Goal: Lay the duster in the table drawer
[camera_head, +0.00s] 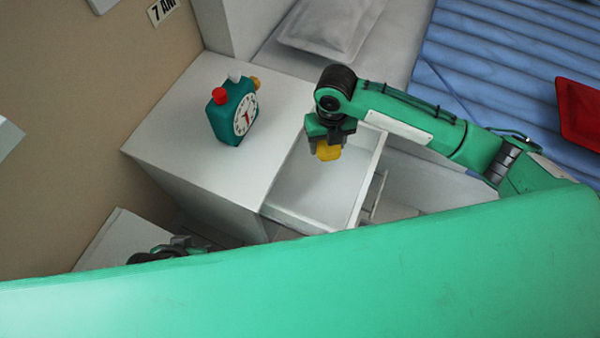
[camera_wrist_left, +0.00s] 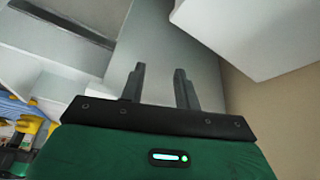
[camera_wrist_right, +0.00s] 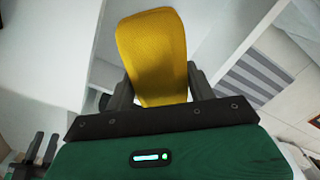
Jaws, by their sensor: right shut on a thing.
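The duster (camera_wrist_right: 152,50) is a yellow block with rounded corners, held between the fingers of my right gripper (camera_wrist_right: 160,90) in the right wrist view. In the head view the right gripper (camera_head: 328,147) holds the duster (camera_head: 328,153) over the open table drawer (camera_head: 311,190). The drawer is pulled out of the white table (camera_head: 180,120) and its visible floor looks empty. How far the duster is above the drawer floor is hard to tell. My left gripper (camera_wrist_left: 160,85) is open and empty in the left wrist view; in the head view it is mostly hidden.
A teal alarm clock (camera_head: 234,112) with red and yellow parts stands on the table top. A bed with a blue cover (camera_head: 500,60) and a pale pillow (camera_head: 325,25) lies behind. A red object (camera_head: 580,112) is at the right. My green body part covers the lower view.

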